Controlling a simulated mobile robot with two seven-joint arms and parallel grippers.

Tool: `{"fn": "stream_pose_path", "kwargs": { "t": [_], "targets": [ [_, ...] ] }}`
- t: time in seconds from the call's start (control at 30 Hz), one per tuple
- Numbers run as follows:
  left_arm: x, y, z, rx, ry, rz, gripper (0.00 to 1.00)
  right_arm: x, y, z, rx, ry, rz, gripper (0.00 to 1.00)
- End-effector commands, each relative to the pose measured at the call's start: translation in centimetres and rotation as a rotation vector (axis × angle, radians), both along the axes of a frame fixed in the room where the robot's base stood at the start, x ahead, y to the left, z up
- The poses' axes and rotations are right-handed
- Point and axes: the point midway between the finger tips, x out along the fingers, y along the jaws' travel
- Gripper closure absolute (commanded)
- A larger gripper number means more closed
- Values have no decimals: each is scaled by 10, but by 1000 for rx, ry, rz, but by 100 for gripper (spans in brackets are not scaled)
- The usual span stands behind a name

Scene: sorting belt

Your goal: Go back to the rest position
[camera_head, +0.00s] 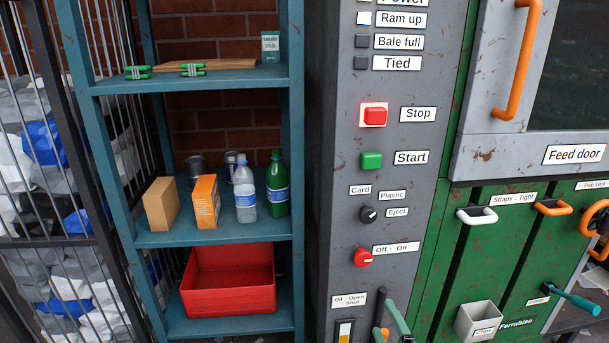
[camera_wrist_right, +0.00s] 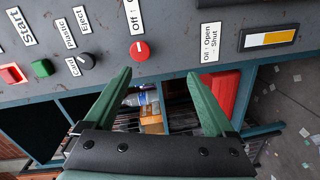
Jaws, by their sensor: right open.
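My right gripper (camera_head: 396,320) shows at the bottom edge of the head view, in front of the lower part of the grey control panel (camera_head: 395,140). Only part of its green fingers is in that view. In the right wrist view the right gripper (camera_wrist_right: 160,78) has its two green fingers spread wide, with nothing between them. It is open and empty, below the red Off/On knob (camera_wrist_right: 140,50). The same red knob (camera_head: 362,258) stands on the panel in the head view. My left gripper is not in view.
A teal shelf (camera_head: 215,238) at left holds cartons, cans, bottles and a red bin (camera_head: 228,298). A wire cage (camera_head: 50,240) of bags stands further left. The green baler (camera_head: 510,230) at right has protruding handles and an orange wheel (camera_head: 596,225).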

Motion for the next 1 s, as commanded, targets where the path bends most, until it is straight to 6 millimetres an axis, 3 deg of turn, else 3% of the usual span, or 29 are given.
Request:
{"fn": "stream_pose_path", "kwargs": {
  "t": [0.1, 0.2, 0.3, 0.47, 0.53, 0.7, 1.0],
  "targets": [
    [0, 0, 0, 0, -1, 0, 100, -56, 9, -53, 333, 194, -52, 11],
    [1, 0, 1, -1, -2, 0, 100, -107, 22, -90, 628, 372, -124, 11],
    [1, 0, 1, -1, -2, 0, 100, -155, 38, -115, 872, 530, -200, 11],
    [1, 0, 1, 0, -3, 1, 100, -227, 68, -140, 1198, 767, -335, 11],
    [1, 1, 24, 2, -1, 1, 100, -229, 66, -118, 1219, 769, -350, 11],
    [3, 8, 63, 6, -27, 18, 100, -232, 56, -88, 1214, 750, -367, 11],
    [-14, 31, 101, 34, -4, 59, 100, -240, 39, -40, 1208, 723, -400, 11]
  ]
}}
